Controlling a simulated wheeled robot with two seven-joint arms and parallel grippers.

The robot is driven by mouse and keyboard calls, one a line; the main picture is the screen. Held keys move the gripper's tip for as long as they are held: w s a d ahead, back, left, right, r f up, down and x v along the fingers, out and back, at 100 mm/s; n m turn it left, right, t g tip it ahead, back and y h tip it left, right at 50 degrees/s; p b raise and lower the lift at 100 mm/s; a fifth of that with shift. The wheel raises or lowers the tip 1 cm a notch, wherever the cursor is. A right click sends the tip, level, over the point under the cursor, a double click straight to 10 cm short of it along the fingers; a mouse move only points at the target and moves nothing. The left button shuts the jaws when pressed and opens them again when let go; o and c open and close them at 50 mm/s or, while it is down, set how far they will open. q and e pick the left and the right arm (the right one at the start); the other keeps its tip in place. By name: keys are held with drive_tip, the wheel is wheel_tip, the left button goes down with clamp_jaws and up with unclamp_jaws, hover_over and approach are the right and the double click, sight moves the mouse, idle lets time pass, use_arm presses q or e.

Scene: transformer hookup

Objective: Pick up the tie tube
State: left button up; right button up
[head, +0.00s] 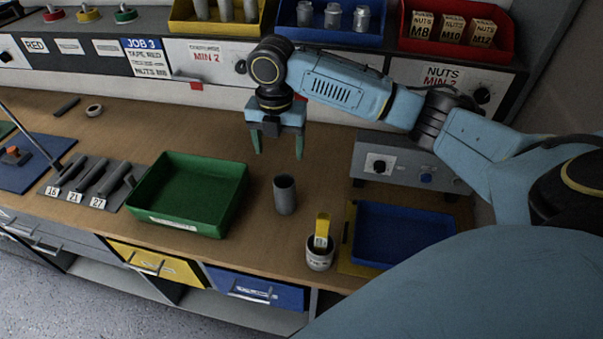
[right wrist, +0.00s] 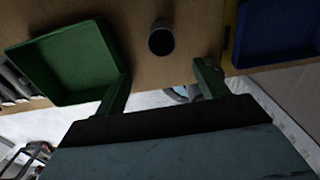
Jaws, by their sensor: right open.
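The tie tube looks to be the grey upright cylinder (head: 285,195) standing on the wooden bench between the green tray and the small pot. It also shows from above in the right wrist view (right wrist: 161,38), where its dark opening faces the camera. My right gripper (head: 278,155) is open and empty above the bench, behind the tube in the head view and apart from it. In the right wrist view its two green fingers (right wrist: 160,82) are spread wide, with the tube beyond and between them. My left gripper is not in view.
A green tray (head: 160,216) is left of the tube. A small pot (head: 320,254) with a yellow tag and a blue tray (head: 400,236) are to its right. A grey box (head: 398,172) stands behind the blue tray.

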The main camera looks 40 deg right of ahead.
sight(284, 182)
drive_tip(key=f, duration=1.2)
drive_tip(key=shift+d+f, duration=0.35)
drive_tip(key=shift+f, duration=0.05)
drive_tip(key=c, duration=1.3)
drive_tip(key=shift+o, duration=0.2)
drive_tip(key=shift+r, duration=0.1)
